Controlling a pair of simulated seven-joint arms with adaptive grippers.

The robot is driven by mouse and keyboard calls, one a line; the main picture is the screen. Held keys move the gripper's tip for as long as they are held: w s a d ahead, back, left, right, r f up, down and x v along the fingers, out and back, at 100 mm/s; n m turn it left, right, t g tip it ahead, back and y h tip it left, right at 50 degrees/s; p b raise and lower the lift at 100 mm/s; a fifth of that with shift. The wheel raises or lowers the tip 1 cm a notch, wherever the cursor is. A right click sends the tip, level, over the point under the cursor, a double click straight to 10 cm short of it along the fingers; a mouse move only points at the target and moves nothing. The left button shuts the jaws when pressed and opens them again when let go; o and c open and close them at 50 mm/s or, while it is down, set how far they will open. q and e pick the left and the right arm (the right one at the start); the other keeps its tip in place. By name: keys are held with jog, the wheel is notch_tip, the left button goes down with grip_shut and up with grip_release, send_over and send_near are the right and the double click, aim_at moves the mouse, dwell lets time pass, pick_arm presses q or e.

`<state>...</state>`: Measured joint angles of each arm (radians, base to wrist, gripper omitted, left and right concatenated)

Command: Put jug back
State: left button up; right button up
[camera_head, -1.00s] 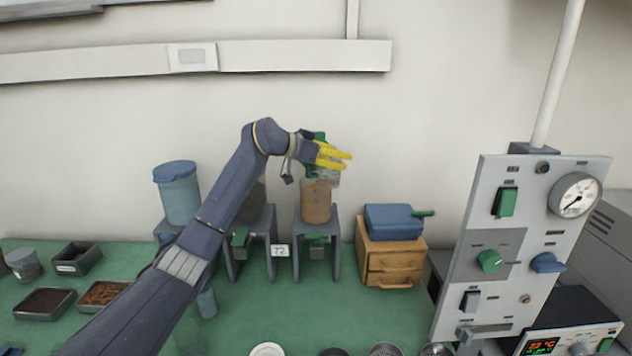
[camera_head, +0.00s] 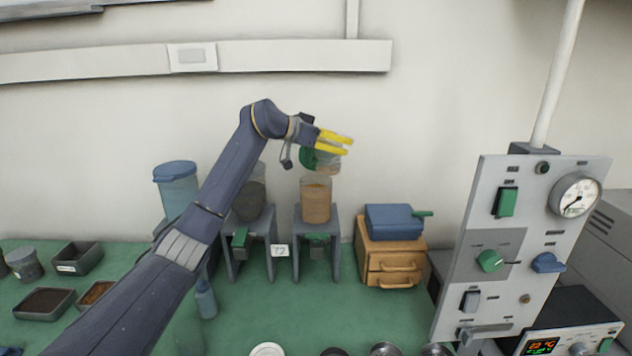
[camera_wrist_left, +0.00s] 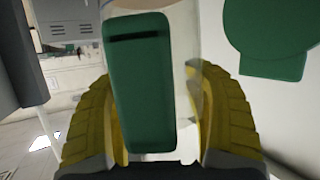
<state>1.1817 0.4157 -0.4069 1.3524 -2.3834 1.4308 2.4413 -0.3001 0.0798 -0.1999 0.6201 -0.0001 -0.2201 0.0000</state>
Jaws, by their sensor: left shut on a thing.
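My left gripper (camera_head: 334,143) has yellow fingers and is shut on the green handle of a clear jug (camera_head: 328,161). It holds the jug in the air just above a clear hopper with brown contents (camera_head: 316,202), which stands on a grey stand. The jug looks tilted, but its exact angle and contents are hard to tell. In the left wrist view the green handle (camera_wrist_left: 140,85) sits between the two yellow fingers, with clear jug wall behind it. My right gripper is not in view.
A dark-filled hopper (camera_head: 249,200) and a blue-lidded container (camera_head: 177,185) stand to the left, partly behind my arm. A wooden drawer box (camera_head: 390,262) with a blue case (camera_head: 393,222) is to the right. A control panel (camera_head: 520,240) stands farther right.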

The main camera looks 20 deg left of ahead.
pick_arm(q)
jog(key=shift+r, duration=0.45)
jog(key=shift+f, duration=0.1)
